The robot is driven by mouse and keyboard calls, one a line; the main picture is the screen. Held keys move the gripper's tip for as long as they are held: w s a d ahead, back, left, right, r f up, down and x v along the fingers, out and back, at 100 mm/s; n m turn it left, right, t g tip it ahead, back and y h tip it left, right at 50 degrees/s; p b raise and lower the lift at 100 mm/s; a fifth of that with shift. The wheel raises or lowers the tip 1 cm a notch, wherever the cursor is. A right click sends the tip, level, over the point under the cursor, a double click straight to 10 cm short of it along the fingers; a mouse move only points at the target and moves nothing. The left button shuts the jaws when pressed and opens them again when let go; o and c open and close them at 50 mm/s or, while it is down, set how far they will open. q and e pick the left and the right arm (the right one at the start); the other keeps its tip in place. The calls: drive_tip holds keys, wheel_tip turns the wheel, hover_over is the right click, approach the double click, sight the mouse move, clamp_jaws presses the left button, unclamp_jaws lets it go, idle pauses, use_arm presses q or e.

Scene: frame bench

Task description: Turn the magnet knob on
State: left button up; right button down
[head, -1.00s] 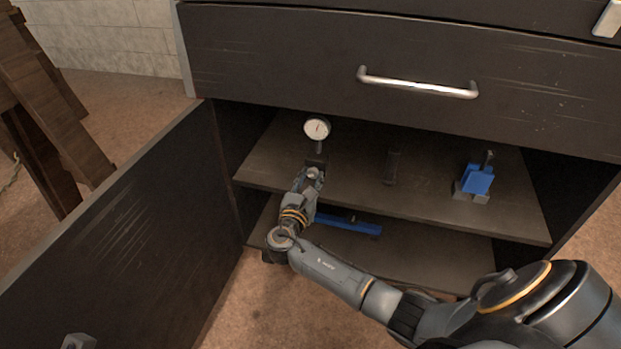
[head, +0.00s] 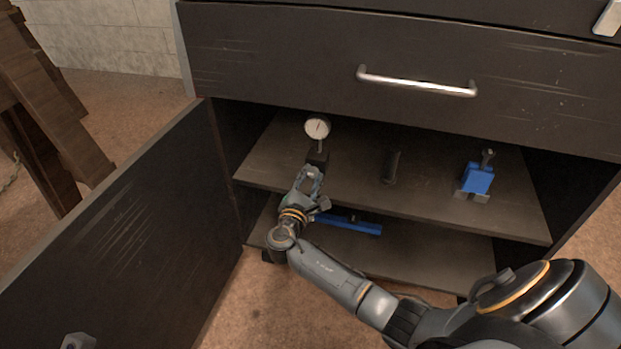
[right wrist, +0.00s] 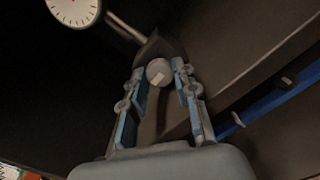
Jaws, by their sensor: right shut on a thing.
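A dial gauge with a round white face (head: 317,128) stands on a black magnet base (head: 317,158) on the upper shelf, left side. Its dial shows partly at the top left of the right wrist view (right wrist: 74,10). The round grey magnet knob (right wrist: 159,70) with a pale mark is on the base's near face. My right gripper (head: 314,171) is shut on this knob, with one finger on each side of it in the right wrist view (right wrist: 160,76). In the head view the fingers hide the knob. My left gripper is not in view.
A dark upright cylinder (head: 391,167) and a blue block on a grey base (head: 477,180) stand further right on the upper shelf (head: 430,205). A long blue tool (head: 348,225) lies on the lower shelf. The open door (head: 110,230) is at left, a drawer (head: 300,55) above.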

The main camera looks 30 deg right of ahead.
drive_tip(key=c, duration=1)
unclamp_jaws()
drive_tip(key=shift+s+a+f, duration=0.1)
drive_tip(key=shift+f, duration=0.05)
drive_tip(key=shift+r+v, duration=0.2)
drive_tip(key=shift+v, duration=3.7)
